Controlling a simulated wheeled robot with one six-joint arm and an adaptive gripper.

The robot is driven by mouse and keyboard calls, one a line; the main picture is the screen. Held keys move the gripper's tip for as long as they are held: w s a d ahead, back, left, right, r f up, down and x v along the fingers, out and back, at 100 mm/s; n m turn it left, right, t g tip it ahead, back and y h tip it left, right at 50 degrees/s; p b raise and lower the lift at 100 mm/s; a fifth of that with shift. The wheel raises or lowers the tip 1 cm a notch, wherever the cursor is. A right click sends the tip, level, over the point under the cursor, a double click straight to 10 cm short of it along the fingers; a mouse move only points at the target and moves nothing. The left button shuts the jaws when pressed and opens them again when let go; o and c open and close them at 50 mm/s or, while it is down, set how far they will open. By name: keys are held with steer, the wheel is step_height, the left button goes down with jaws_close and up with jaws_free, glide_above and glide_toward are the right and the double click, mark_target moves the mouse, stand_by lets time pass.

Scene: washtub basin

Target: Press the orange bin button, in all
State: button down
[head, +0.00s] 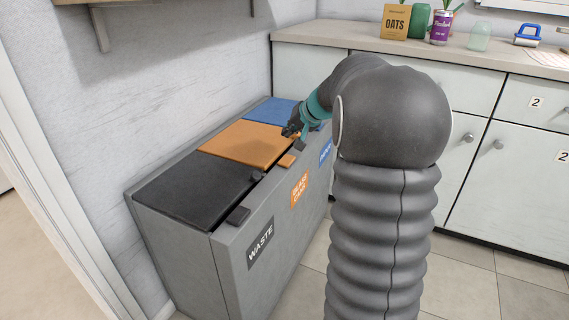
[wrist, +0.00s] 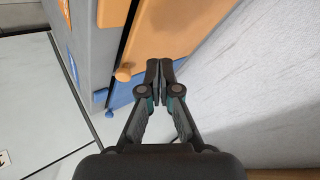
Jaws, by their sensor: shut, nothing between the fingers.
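The grey bin unit has three lids side by side. The orange lid (head: 243,143) is the middle one and is down. The orange button (head: 287,161) is a small tab at its front edge. In the wrist view the orange button (wrist: 123,73) is left of my fingertips, beside the orange lid (wrist: 165,30). My gripper (head: 289,131) is shut and empty, over the far front part of the orange lid near the blue one. In the wrist view my gripper (wrist: 159,66) shows its fingertips together, apart from the button. I cannot tell if they touch the lid.
The black waste lid (head: 190,190) is nearer and the blue lid (head: 271,110) farther, each down. A white wall (head: 190,80) runs behind the bins. A counter (head: 350,39) with cabinets stands at the back right. Tiled floor (head: 480,285) is clear at right.

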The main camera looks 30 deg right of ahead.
steer(key=b, duration=0.3)
glide_above(284, 157)
steer(key=s, duration=0.2)
steer(key=f, duration=0.5)
steer(key=shift+s+d, duration=0.1)
steer(key=shift+d, duration=0.1)
steer(key=shift+f+b, duration=0.75)
steer(key=shift+f, duration=0.2)
steer(key=shift+f+b, duration=0.2)
steer(key=shift+b, duration=0.4)
steer(key=shift+f+b, duration=0.5)
steer(key=shift+b, duration=0.1)
stand_by(0.5)
steer(key=shift+r, duration=0.1)
stand_by(0.3)
steer(key=shift+r+p, duration=0.55)
steer(key=shift+r, duration=0.3)
